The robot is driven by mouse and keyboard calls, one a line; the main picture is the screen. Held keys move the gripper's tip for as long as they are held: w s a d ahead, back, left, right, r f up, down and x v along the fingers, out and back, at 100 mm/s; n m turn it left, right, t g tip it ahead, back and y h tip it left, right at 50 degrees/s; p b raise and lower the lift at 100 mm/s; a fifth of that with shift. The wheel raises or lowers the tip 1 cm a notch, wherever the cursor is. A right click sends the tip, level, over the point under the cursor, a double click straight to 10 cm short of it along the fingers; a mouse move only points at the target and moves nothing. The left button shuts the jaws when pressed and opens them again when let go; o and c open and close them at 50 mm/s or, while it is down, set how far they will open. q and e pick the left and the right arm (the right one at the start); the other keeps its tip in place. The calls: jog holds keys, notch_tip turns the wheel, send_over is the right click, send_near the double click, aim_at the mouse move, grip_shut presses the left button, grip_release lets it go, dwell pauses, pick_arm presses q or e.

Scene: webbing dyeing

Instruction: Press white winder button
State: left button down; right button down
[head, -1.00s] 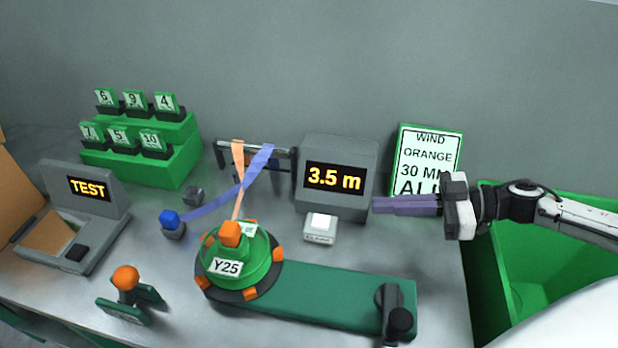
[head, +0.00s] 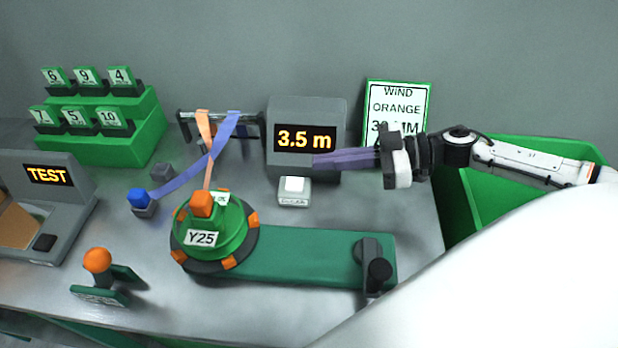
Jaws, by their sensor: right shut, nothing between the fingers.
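The white winder button (head: 294,184) sits on a small pale box with a label on its front, in front of the grey display unit (head: 280,113) that reads 3.5 m. My right gripper (head: 316,161) comes in from the right with its purple fingers shut and empty. Its fingertips show just above and right of the button, in front of the display's lower part, and look apart from the button. The green winder (head: 330,258) with its round reel marked Y25 stands in front of the button. My left gripper is not in view.
Orange and blue webbing strips (head: 190,178) cross left of the button. A sign (head: 398,108) stands behind my right gripper, and a green bin (head: 520,205) is at the right. A numbered green rack (head: 140,150) and a TEST unit (head: 62,206) are at the left.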

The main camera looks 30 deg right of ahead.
aim_at(309, 187)
jog(key=x, duration=0.4)
jog(key=shift+w+a, duration=0.1)
jog(key=shift+w, duration=0.05)
notch_tip(309, 187, down, 3)
jog(key=shift+f, duration=0.25)
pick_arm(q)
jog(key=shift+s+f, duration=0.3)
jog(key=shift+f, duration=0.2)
pick_arm(e)
jog(key=shift+f, duration=0.3)
pick_arm(q)
jog(key=shift+b, duration=0.3)
pick_arm(e)
jog(key=shift+f, duration=0.15)
